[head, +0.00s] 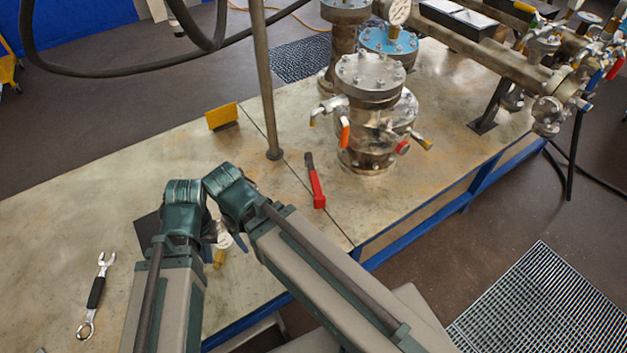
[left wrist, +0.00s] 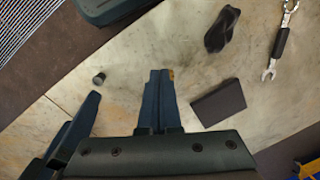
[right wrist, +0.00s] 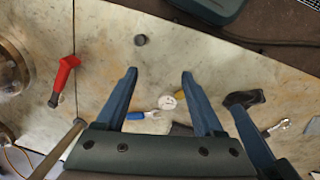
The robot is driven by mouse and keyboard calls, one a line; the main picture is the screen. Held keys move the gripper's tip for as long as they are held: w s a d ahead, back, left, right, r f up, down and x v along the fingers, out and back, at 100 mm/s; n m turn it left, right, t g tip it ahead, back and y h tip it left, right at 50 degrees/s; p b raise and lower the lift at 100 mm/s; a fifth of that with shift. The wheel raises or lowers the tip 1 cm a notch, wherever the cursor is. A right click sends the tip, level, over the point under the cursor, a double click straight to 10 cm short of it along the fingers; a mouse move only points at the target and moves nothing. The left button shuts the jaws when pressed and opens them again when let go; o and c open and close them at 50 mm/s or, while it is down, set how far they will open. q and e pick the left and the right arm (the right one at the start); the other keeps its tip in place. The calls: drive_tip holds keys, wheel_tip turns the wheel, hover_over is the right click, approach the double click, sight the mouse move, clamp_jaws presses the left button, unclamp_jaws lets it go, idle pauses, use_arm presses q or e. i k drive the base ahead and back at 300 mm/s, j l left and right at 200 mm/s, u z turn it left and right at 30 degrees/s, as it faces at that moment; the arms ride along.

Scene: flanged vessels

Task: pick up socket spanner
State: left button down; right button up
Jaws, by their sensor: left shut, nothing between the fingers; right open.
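A tool with a red handle and dark shaft (head: 316,188) lies on the table in front of the vessel; its red part also shows in the right wrist view (right wrist: 66,70). A silver spanner with a black grip (head: 97,290) lies at the left, also in the left wrist view (left wrist: 280,42). I cannot tell for certain which is the socket spanner. My left gripper (head: 209,232) is shut and empty above the table; its fingers (left wrist: 158,100) are together. My right gripper (right wrist: 158,78) is open and empty beside it, apart from both tools.
A flanged vessel (head: 370,105) and a thin upright post (head: 262,80) stand beyond. A yellow block (head: 222,117) is on the table. A black box (left wrist: 218,102), a dark object (left wrist: 222,28) and a small dark cylinder (right wrist: 140,40) lie near the grippers. My arms are close together.

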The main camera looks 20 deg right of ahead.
sight(319, 201)
drive_tip(key=l, duration=0.6)
drive_tip(key=l+u, duration=0.1)
drive_tip(key=l, duration=0.5)
drive_tip(key=k+l, duration=0.1)
drive_tip(key=l, duration=0.5)
drive_tip(key=l+u, duration=0.1)
drive_tip(key=l, duration=0.5)
drive_tip(key=k+l+u, duration=0.1)
drive_tip(key=l, duration=0.5)
drive_tip(key=k+l, duration=0.15)
drive_tip(key=l, duration=0.4)
